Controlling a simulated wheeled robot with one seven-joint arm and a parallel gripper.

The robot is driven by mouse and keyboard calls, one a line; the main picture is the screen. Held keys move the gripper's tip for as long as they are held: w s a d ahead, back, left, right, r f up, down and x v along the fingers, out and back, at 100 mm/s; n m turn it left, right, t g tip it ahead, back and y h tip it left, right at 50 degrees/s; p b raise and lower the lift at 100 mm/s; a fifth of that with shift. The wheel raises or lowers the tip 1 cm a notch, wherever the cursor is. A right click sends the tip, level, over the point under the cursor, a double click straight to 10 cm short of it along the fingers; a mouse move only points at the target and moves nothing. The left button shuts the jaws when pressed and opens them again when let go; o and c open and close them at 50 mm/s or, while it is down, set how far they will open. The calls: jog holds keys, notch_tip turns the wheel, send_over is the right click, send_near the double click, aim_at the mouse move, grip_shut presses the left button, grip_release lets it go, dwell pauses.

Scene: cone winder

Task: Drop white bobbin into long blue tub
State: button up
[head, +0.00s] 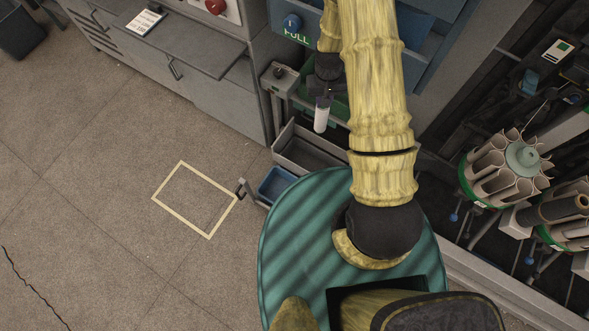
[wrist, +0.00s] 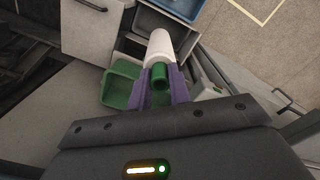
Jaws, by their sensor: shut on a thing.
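My gripper (head: 325,97) is shut on a white bobbin (head: 321,121) and holds it beside a green bin, above the cart. In the wrist view, the white bobbin (wrist: 162,46) points away from the purple fingers (wrist: 161,86), and a green tube-like end shows between them. A blue tub (head: 276,186) stands at the near end of a row of bins, below and left of the bobbin in the head view. Part of it shows at the top of the wrist view (wrist: 150,19). My arm and body hide some of the row.
A grey bin (head: 300,152) lies between the blue tub and the green bin (wrist: 120,87). Grey cabinets (head: 215,95) stand at the upper left, and a rack of cones (head: 505,170) stands at the right. The floor at left, with a yellow-outlined square (head: 195,200), is clear.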

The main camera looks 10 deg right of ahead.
jog(key=shift+s+d, duration=0.1)
jog(key=shift+s, duration=0.05)
jog(key=s+a+f+n+b, duration=0.1)
jog(key=a+f+b, duration=0.4)
jog(key=f+b, duration=1.2)
jog(key=s+a+f+n+b, duration=0.1)
jog(key=a+f+n+b, duration=0.2)
jog(key=f+b, duration=1.5)
jog(key=s+a+f+n+b, duration=0.1)
jog(key=a+f+b, duration=0.7)
jog(key=f+b, duration=0.9)
jog(key=s+b, duration=0.1)
jog(key=b, duration=0.6)
jog(key=shift+f+n, duration=0.4)
jog(key=shift+f+b, duration=1.65)
jog(key=shift+f, duration=0.85)
